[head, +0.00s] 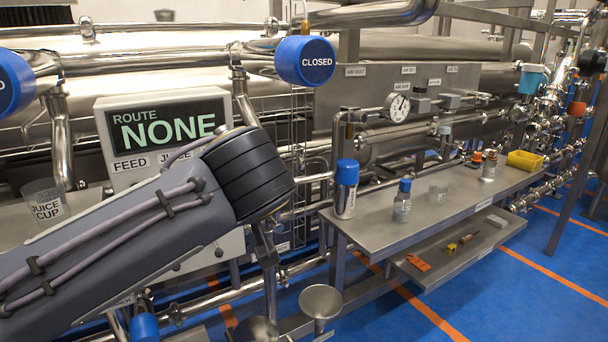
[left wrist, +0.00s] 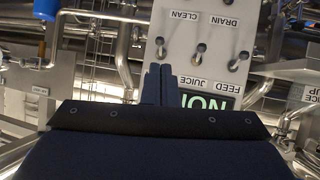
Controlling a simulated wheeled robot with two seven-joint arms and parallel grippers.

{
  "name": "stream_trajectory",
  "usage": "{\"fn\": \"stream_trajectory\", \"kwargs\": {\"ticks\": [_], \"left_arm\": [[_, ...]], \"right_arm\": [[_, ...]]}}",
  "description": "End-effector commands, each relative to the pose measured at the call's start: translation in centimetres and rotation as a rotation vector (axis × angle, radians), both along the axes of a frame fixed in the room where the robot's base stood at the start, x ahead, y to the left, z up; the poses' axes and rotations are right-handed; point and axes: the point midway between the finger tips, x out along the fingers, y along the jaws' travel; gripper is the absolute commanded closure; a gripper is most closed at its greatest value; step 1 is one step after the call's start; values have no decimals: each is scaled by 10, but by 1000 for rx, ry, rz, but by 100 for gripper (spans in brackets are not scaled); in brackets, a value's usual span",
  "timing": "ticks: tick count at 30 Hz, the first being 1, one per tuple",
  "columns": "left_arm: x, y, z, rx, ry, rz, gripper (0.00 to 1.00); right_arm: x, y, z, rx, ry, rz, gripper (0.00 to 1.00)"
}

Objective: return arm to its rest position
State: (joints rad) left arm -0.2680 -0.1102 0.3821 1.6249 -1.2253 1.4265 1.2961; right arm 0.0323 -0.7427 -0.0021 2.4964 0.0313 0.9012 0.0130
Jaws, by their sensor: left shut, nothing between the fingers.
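My left arm crosses the left of the head view, rising from the lower left to a dark ribbed end; its fingers do not show there. In the left wrist view my left gripper (left wrist: 160,82) has its two dark fingers together, with nothing between them. It points toward the route panel (left wrist: 175,28), which appears upside down with several toggle switches labelled drain, clean, feed and juice. In the head view the panel's display (head: 168,130) reads "ROUTE NONE", and my arm covers its lower part. My right gripper is in neither view.
A clear juice cup (head: 46,203) stands left of the panel. Blue caps, one marked "CLOSED" (head: 304,61), hang on the pipes. A steel bench (head: 420,222) at right holds bottles, a beaker and a yellow tray (head: 524,160). A funnel (head: 320,302) stands low in front. Blue floor is clear at right.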

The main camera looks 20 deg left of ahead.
Motion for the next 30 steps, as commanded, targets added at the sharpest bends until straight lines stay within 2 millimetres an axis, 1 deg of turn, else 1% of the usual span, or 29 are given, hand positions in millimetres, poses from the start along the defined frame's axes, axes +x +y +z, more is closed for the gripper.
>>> {"fn": "stream_trajectory", "kwargs": {"ticks": [2, 5, 8, 9, 11, 12, 13, 15, 18, 21, 24, 26, 27, 28, 30], "left_arm": [[0, 0, -1, 0, 4, -2, 100], [-7, 4, -15, 4, 56, -28, 100], [-26, 13, -55, -1, 193, -103, 100], [-38, 16, -77, -13, 264, -150, 100], [-59, 18, -114, -47, 367, -231, 100], [-74, 17, -137, -79, 424, -290, 100], [-84, 15, -153, -105, 459, -332, 100], [-107, 8, -185, -171, 512, -424, 100], [-134, -6, -222, -266, 540, -538, 100], [-156, -23, -248, -355, 524, -630, 100], [-173, -40, -269, -433, 480, -704, 100], [-181, -51, -279, -477, 441, -740, 100], [-183, -55, -273, -493, 422, -755, 100], [-181, -54, -258, -486, 427, -757, 100], [-181, -54, -241, -483, 430, -757, 100]], "right_arm": [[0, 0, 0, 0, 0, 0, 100], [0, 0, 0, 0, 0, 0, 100], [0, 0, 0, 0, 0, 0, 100], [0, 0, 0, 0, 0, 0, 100], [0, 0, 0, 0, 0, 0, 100], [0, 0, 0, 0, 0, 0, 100], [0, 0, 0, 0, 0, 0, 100], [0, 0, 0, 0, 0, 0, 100], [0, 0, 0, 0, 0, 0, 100], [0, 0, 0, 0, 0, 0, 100], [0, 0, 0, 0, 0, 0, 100], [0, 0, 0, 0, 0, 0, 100], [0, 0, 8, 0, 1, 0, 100], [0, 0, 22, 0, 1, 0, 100], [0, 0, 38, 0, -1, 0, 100]]}}
